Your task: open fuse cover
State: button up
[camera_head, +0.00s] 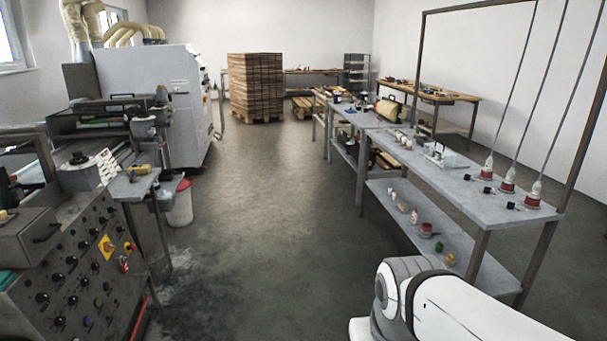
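I cannot make out a fuse cover for certain. A machine control panel (85,270) stands at the lower left, with several black knobs, a yellow plate and red switches. A grey box with a dark handle (28,243) sits at its left end; I cannot tell whether this is the fuse cover. My white arm link shows at the lower right. My gripper is not in view.
A grey workbench (455,184) with a lower shelf, jars and hanging tools runs along the right. A white bucket (180,207) stands beside the left machine. A large grey machine (160,85) and stacked boards (256,87) stand farther back. The central floor is clear.

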aim_at(439, 151)
jog(key=z, duration=0.15)
jog(key=i, duration=1.55)
jog(key=z, duration=0.45)
jog(key=i, duration=1.65)
jog(key=z, duration=0.35)
jog(key=i, duration=1.25)
jog(key=z, duration=0.2)
